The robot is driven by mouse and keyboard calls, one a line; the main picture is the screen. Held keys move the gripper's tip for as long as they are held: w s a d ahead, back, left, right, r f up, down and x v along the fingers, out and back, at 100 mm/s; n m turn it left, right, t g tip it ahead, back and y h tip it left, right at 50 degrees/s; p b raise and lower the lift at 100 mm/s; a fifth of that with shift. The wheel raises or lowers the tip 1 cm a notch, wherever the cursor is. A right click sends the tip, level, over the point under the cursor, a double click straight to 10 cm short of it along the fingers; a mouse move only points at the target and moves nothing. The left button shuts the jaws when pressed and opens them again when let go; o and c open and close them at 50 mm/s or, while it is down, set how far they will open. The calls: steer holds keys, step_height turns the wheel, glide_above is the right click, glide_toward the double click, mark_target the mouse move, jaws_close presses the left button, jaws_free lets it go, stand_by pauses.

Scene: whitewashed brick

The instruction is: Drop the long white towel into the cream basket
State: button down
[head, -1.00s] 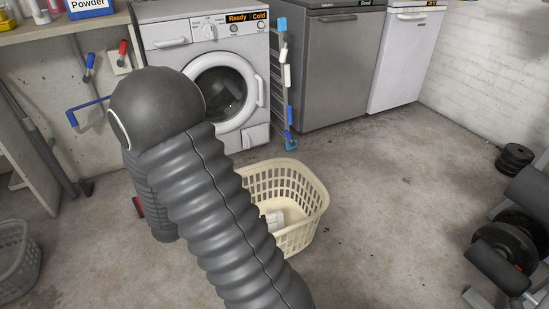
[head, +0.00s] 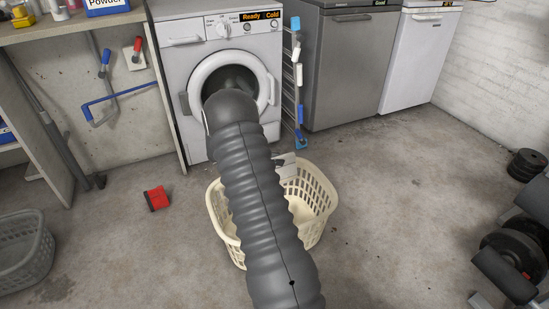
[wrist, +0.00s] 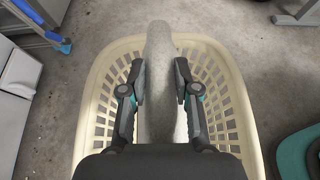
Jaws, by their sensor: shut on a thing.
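The long white towel (wrist: 159,90) shows in the wrist view as a pale, narrow roll between the two fingers of my gripper (wrist: 160,75). The gripper is shut on it, with a finger pad against each side. The cream basket (wrist: 90,90) lies below, its slotted walls showing on both sides of the towel. In the head view the basket (head: 318,197) stands on the floor in front of the washing machine. My arm hides the basket's middle and most of the gripper there, and the towel cannot be made out.
A washing machine (head: 192,128) stands behind the basket, with a grey appliance (head: 340,75) to its right. A small red object (head: 156,198) lies on the floor at left. A grey basket (head: 25,255) is at lower left, weights (head: 515,250) at right. Open floor lies between.

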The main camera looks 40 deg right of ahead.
steer(key=shift+f, duration=2.7)
steer(key=c, duration=0.8)
jaws_free()
steer(key=shift+o, duration=0.2)
steer(key=shift+a, duration=0.1)
steer(key=v, duration=1.2)
